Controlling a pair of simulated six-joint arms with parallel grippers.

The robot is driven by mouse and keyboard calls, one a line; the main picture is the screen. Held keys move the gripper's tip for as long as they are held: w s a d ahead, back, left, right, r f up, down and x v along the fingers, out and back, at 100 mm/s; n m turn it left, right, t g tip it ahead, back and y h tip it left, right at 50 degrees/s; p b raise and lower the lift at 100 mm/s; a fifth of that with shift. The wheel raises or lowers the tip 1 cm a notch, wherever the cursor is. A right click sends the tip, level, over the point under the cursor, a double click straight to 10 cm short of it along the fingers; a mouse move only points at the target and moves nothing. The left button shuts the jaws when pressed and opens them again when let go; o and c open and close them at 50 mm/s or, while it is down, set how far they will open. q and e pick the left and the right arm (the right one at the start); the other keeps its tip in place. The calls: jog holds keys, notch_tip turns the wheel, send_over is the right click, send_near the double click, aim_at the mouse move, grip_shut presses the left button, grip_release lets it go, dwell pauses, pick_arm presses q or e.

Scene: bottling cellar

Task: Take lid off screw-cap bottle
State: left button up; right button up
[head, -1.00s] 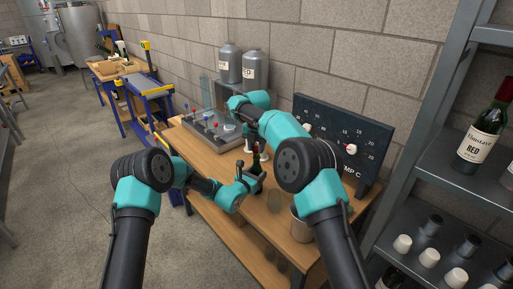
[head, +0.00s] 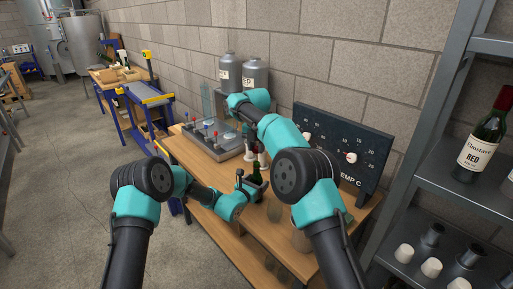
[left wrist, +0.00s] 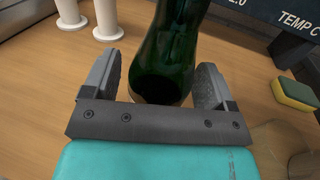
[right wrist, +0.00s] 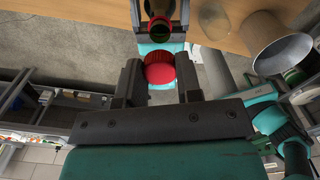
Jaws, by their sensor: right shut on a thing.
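The green bottle (left wrist: 165,50) stands between the two fingers of my left gripper (left wrist: 158,85). It also shows in the head view (head: 256,171), on the wooden bench. I cannot tell whether both left fingers press on the glass. In the right wrist view the bottle's neck (right wrist: 160,27) is seen from above, with a red ring around a dark green mouth. My right gripper (right wrist: 160,80) is shut on the red cap (right wrist: 160,70). The cap shows apart from the neck in that view.
White stands (left wrist: 107,22) are beside the bottle, and a yellow-green sponge (left wrist: 294,94) lies to its right. A metal cup (right wrist: 268,42) is on the bench. A temperature panel (head: 340,140) stands behind.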

pick_arm(q)
jog(key=shift+o, duration=0.6)
jog(key=shift+s+a, duration=0.1)
jog(key=shift+s, duration=0.05)
jog(key=v, duration=1.1)
jog(key=shift+s+a, duration=0.2)
jog(key=shift+s, duration=0.05)
